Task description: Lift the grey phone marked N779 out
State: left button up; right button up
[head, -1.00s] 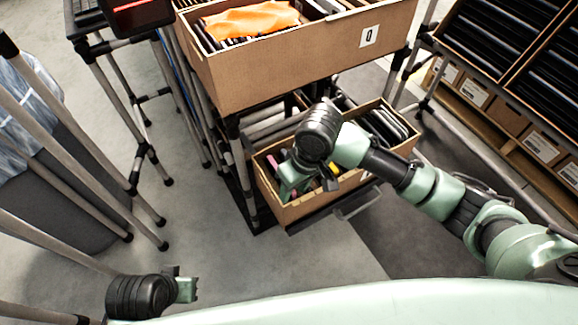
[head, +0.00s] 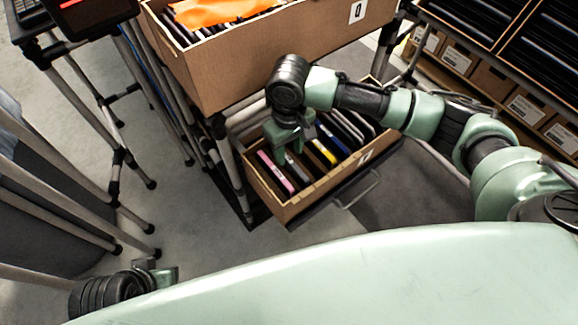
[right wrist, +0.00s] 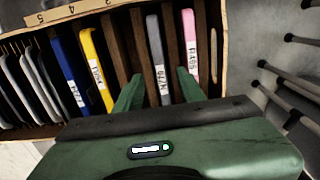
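The grey phone (right wrist: 157,62) stands on edge in a slot of the lower carton (right wrist: 226,30), between wooden dividers. Its white label is turned and only partly readable. In the head view the grey phone (head: 298,170) shows between the pink and yellow ones. My right gripper (right wrist: 160,92) is open, its fingers apart on either side of the grey phone's line; I cannot tell whether they touch it. In the head view the right gripper (head: 291,140) hangs over the carton's back left part. My left gripper (head: 165,272) is low at the left, away from the carton; its opening is unclear.
A pink phone (right wrist: 189,45), a yellow phone (right wrist: 95,68) and a blue phone (right wrist: 69,70) stand in nearby slots, with several dark ones beyond. An upper carton (head: 225,75) with an orange cloth (head: 222,10) overhangs behind. Rack poles (right wrist: 290,85) stand beside the carton.

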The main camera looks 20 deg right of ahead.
aim_at(288, 159)
notch_tip(288, 159, down, 3)
jog(key=shift+f+b, duration=0.1)
jog(key=shift+b, duration=0.4)
jog(key=shift+f, duration=0.2)
grip_shut()
jog(key=shift+r, duration=0.1)
jog(key=shift+a, duration=0.1)
